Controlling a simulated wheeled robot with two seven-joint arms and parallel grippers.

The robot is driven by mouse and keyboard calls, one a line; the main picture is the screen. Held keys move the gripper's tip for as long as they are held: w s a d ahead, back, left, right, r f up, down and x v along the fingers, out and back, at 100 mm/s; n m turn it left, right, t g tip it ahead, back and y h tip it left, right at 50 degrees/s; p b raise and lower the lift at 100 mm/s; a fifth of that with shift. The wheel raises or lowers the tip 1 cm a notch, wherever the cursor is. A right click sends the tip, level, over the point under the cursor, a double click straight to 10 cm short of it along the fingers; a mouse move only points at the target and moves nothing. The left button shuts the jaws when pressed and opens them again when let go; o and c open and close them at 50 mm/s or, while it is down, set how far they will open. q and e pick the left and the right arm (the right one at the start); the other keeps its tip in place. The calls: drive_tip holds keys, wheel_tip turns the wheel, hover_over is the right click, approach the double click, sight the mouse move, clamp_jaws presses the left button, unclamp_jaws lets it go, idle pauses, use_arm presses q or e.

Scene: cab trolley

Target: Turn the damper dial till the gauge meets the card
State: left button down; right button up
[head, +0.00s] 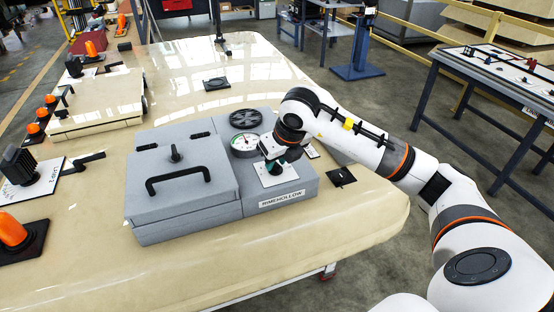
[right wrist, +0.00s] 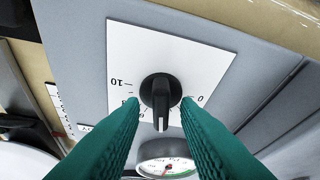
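The damper dial (right wrist: 161,88) is a black knob with a raised bar on a white plate (right wrist: 190,45); 10 is at left and 0 at right, other numbers are partly hidden. My right gripper (right wrist: 162,100) has its teal fingers on both sides of the knob, apart, with the bar between them and no clear contact. In the head view my right gripper (head: 274,164) hides the knob above the plate (head: 277,177). The round gauge (head: 245,145) lies behind the plate; its lower part is cut off in the wrist view (right wrist: 168,166). A small white card (head: 311,152) lies right of the gripper; its print is unreadable. My left gripper is out of view.
The grey box with a black handle (head: 180,180) stands left of the dial, on the same unit as a label (head: 282,199) reading RIMEHOLLOW. A black round vent (head: 245,119) lies behind the gauge. Orange-knobbed fixtures (head: 14,232) stand at the left. The front tabletop is clear.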

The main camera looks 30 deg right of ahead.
idle(0.3)
drive_tip(key=shift+s+r, duration=0.15)
drive_tip(key=shift+r, duration=0.15)
drive_tip(key=b+v, duration=0.2)
drive_tip(key=v, duration=0.9)
drive_tip(key=shift+r, duration=0.15)
